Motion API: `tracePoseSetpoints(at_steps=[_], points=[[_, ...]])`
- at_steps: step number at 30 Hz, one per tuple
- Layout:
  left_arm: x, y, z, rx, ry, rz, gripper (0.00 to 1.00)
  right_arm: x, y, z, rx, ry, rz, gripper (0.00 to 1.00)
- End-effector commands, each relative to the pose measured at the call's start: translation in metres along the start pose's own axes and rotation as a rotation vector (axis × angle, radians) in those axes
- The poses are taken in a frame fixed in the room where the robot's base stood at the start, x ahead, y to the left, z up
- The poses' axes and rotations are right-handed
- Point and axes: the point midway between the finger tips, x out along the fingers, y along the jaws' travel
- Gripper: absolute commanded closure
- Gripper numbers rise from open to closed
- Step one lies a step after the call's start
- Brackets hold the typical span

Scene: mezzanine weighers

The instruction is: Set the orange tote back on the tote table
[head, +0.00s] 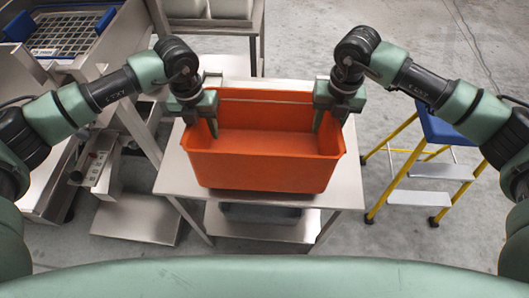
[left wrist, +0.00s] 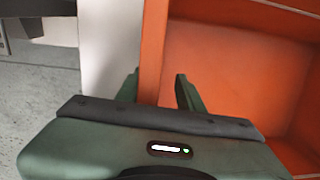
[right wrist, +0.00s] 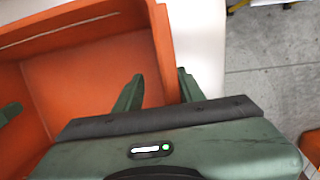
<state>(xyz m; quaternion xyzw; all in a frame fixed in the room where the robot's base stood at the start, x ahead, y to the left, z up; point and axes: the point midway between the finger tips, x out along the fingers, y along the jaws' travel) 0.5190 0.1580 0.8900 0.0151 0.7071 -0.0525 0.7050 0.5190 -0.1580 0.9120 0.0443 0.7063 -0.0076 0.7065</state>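The orange tote (head: 265,166) is upright and looks empty, over the pale tote table (head: 345,190). I cannot tell whether its base touches the top or hangs just above it. My left gripper (head: 208,124) is shut on its left wall, one finger inside and one outside. The left wrist view shows that wall (left wrist: 152,60) between the fingers (left wrist: 157,88). My right gripper (head: 325,118) is shut on the right wall the same way. The right wrist view shows the rim (right wrist: 163,50) between the fingers (right wrist: 160,86). The outer fingers are largely hidden in the head view.
A grey bin (head: 260,213) sits on the shelf below the tabletop. A yellow-framed step stool (head: 440,170) with a blue top stands to the right. Metal weighing equipment (head: 100,165) stands to the left. A steel stand (head: 215,22) is behind. Bare tabletop shows around the tote.

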Motion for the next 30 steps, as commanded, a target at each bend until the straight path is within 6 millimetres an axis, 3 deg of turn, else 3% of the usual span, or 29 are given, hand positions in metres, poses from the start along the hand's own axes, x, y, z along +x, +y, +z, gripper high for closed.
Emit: tracePoseSetpoints(at_steps=[13, 24, 30], points=[[-0.01, 0.006, 0.002, -0.012, -0.003, 0.009, 0.63, -0.001, -0.005, 0.002, 0.008, -0.001, -0.01, 0.61], [-0.084, 0.004, 0.002, -0.008, -0.005, 0.008, 0.63, 0.0, -0.006, 0.002, 0.009, -0.001, -0.012, 0.61], [-0.113, 0.003, 0.001, -0.009, -0.002, 0.007, 0.63, 0.0, -0.006, 0.002, 0.009, -0.001, -0.012, 0.61]])
